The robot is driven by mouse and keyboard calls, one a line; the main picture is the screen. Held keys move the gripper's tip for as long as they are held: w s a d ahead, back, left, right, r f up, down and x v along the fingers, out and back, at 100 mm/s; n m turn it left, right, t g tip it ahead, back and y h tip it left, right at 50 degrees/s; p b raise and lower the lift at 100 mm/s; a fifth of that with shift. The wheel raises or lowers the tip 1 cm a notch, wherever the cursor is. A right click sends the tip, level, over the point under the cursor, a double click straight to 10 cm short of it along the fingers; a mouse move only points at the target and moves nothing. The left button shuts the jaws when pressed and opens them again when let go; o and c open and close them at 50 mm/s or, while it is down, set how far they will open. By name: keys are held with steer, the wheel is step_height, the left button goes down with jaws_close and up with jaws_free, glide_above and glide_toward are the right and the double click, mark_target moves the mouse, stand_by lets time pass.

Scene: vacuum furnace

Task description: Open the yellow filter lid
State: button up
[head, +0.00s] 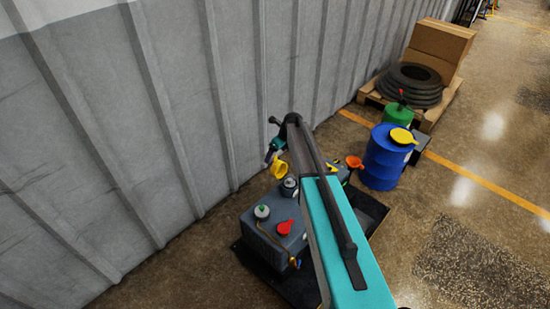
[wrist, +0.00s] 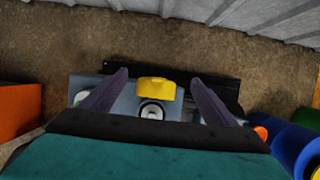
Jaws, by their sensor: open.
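The yellow filter lid (head: 280,169) is on the grey machine (head: 258,238) by the wall. It appears tilted up behind a round grey filter neck (head: 289,187). In the wrist view the yellow lid (wrist: 156,91) is between and beyond my fingers, with the round neck (wrist: 152,110) just below it in the picture, its top showing. My gripper (wrist: 158,78) is open, one dark finger on each side of the lid with gaps between. In the head view my arm partly hides the machine, and the gripper (head: 272,154) is small beside the lid.
A red cap (head: 285,228) and a white-and-green cap (head: 262,212) sit on the machine. An orange funnel (head: 355,162) and blue drum (head: 385,160) stand to the right. A corrugated wall (head: 150,120) is close on the left. Open floor lies at the lower right.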

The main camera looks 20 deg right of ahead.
steer(key=b+v, duration=0.1)
steer(key=v, duration=0.8)
steer(key=shift+r+b, duration=0.15)
steer(key=shift+b, duration=0.2)
steer(key=s+a+f+n+g+h, duration=0.1)
steer(key=s+a+f+n, duration=0.25)
steer(key=s+n, duration=0.7)
steer(key=s+a+f+n+g, duration=0.15)
steer(key=s+a+n, duration=0.25)
steer(key=s+n, duration=0.65)
steer(key=s+a+f+n+g+h, duration=0.1)
steer(key=s+a+f+n, duration=0.2)
steer(key=s+n, duration=0.7)
steer(key=s+f+g, duration=0.2)
steer(key=s+f, duration=0.4)
steer(key=s, duration=0.3)
steer(key=s+f+m+g, duration=0.1)
steer(key=s+f+g, duration=0.1)
steer(key=s+f, duration=0.4)
steer(key=s+f+g, duration=0.2)
steer(key=s+f, duration=0.4)
steer(key=s, duration=0.7)
steer(key=shift+f, duration=0.3)
